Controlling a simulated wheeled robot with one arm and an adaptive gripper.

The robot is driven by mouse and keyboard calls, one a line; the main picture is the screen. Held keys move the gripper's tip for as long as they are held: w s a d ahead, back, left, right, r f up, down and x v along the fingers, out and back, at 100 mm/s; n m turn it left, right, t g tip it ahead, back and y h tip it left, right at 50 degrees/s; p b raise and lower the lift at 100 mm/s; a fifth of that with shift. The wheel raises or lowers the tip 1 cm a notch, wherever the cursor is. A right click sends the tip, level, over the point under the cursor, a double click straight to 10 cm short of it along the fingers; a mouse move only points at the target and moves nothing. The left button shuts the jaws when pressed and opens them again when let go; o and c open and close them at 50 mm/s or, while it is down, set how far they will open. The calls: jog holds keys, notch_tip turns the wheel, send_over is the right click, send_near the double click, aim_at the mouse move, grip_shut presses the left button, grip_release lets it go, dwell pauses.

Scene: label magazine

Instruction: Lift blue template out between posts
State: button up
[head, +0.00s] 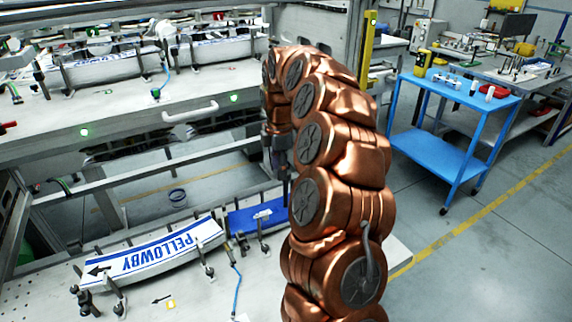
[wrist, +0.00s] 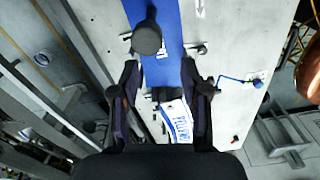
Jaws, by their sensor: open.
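The blue template (head: 243,221) lies on the bench in the head view, to the right of the white PELLOWBY label stack (head: 150,252). Its right part is hidden behind my arm. In the wrist view the blue template (wrist: 168,68) runs down between the two fingers of my gripper (wrist: 160,72). My gripper is open, with a finger on each side of the strip. A dark round knob (wrist: 148,39) covers part of the strip. Posts (wrist: 196,49) stand beside it. I cannot tell whether the fingers touch the template. In the head view my gripper is mostly hidden by my arm.
Thin posts and clamps (head: 207,262) line the label stack, and a blue air hose (head: 237,280) lies on the bench in front. A steel frame with a white handle (head: 190,112) stands behind. A blue cart (head: 445,125) stands at the right, with open floor around it.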

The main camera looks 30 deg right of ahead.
jog(key=shift+w+d+f, duration=0.15)
jog(key=shift+d+f, duration=0.15)
jog(key=shift+d, duration=0.35)
jog(key=shift+w+d+f, duration=0.15)
jog(key=shift+d+f, duration=0.15)
jog(key=shift+d, duration=0.35)
jog(key=p, duration=0.2)
send_over(286, 206)
jog(key=shift+w+d+f, duration=0.1)
jog(key=shift+w+f, duration=0.05)
jog(key=shift+f, duration=1.8)
jog(key=shift+w+d+f, duration=0.1)
jog(key=shift+w+f, duration=0.05)
jog(key=shift+f, duration=1.75)
jog(key=shift+c, duration=0.2)
grip_shut()
jog(key=shift+r, duration=0.2)
jog(key=shift+r+p, duration=2.1)
jog(key=shift+r, duration=4.3)
